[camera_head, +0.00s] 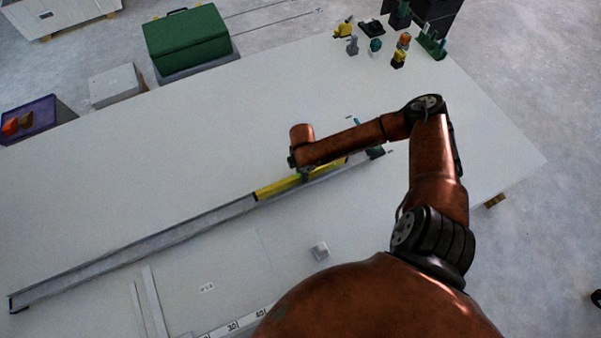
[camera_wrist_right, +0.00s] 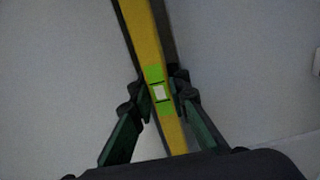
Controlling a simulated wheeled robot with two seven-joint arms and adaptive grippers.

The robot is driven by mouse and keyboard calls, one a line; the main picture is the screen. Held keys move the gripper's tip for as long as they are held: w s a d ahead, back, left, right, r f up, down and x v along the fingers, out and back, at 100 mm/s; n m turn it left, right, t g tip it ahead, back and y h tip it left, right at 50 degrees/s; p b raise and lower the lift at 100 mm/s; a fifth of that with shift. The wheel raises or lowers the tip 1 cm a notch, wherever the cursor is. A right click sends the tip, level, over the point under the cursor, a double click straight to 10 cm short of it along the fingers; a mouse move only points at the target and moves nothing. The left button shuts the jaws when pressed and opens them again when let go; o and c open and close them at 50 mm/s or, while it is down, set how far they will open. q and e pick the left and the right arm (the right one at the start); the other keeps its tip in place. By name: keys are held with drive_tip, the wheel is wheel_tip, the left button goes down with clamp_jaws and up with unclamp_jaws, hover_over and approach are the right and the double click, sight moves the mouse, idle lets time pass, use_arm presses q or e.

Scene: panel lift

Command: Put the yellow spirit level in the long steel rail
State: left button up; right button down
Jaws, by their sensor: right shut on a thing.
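The yellow spirit level (camera_head: 277,188) lies lengthwise along the long steel rail (camera_head: 130,256) at the rail's right end, in the head view. Whether it rests inside the rail or just above it, I cannot tell. My right gripper (camera_head: 305,176) is over the level, its fingers partly hidden by my arm. In the right wrist view the level (camera_wrist_right: 146,40) runs between the fingers of my right gripper (camera_wrist_right: 162,88), which are shut on it around its green vial section. My left gripper is not in view.
Several small items stand at the back right. The table behind the rail is clear.

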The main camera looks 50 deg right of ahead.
drive_tip(key=shift+r, duration=0.1)
drive_tip(key=shift+f, duration=0.6)
drive_tip(key=c, duration=1.8)
unclamp_jaws()
drive_tip(key=shift+c, duration=0.2)
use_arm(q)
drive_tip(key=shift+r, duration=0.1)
use_arm(e)
drive_tip(key=shift+r, duration=0.25)
wheel_tip(320, 180, up, 5)
drive_tip(key=shift+w+f+p, duration=0.1)
drive_tip(key=shift+p, duration=0.95)
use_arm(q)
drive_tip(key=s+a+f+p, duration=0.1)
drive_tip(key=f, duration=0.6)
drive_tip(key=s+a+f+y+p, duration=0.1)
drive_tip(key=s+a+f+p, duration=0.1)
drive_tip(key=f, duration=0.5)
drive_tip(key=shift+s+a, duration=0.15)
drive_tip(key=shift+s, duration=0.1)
use_arm(e)
wheel_tip(320, 180, up, 8)
